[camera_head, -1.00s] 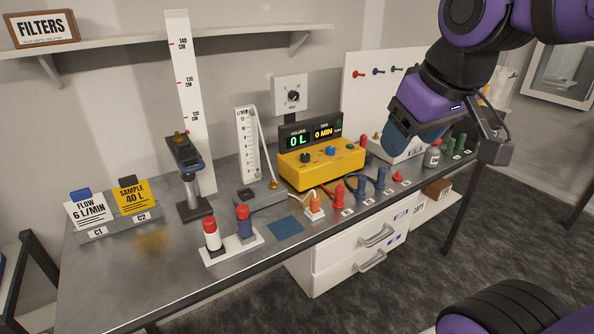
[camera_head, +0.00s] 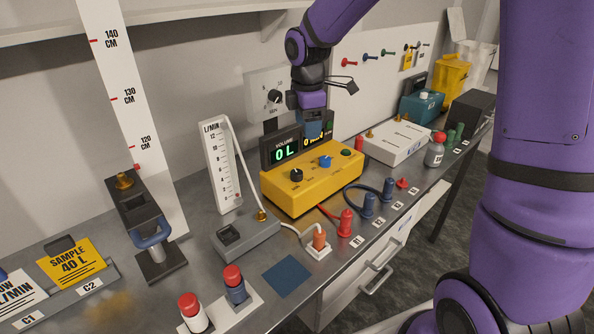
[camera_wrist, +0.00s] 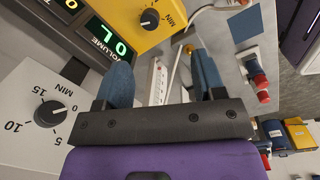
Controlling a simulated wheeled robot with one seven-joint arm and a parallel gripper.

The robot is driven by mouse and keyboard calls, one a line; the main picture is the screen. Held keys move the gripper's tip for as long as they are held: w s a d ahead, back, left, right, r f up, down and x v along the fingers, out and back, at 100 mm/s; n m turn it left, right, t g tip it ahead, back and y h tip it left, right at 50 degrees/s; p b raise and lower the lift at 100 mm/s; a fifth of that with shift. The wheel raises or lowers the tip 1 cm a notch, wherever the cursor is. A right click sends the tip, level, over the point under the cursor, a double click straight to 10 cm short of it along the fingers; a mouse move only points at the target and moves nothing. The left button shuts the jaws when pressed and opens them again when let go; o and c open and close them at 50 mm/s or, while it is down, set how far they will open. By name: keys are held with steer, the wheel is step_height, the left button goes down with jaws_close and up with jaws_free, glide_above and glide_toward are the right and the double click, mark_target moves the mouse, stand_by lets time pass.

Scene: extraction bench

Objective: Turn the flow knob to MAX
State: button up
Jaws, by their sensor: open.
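A wall dial (camera_head: 274,97) is behind the display, close to my gripper; its scale also shows in the wrist view (camera_wrist: 48,113). A flow gauge (camera_head: 221,165) stands left of the box. Red and blue plugs with cables (camera_head: 346,222) stand in front. A white box (camera_head: 397,141) sits to the right.

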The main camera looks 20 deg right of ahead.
mark_target(297, 172)
steer(key=w+f+n, duration=0.1)
steer(key=f, duration=0.4)
steer(key=w+a+f+n, duration=0.1)
steer(key=f, duration=0.4)
steer(key=w+f+n, duration=0.1)
steer(key=f, duration=0.5)
steer(key=shift+w+a+f+g, duration=0.1)
steer(key=shift+w+a+g, duration=0.1)
steer(key=shift+w+g, duration=0.1)
steer(key=c, duration=0.9)
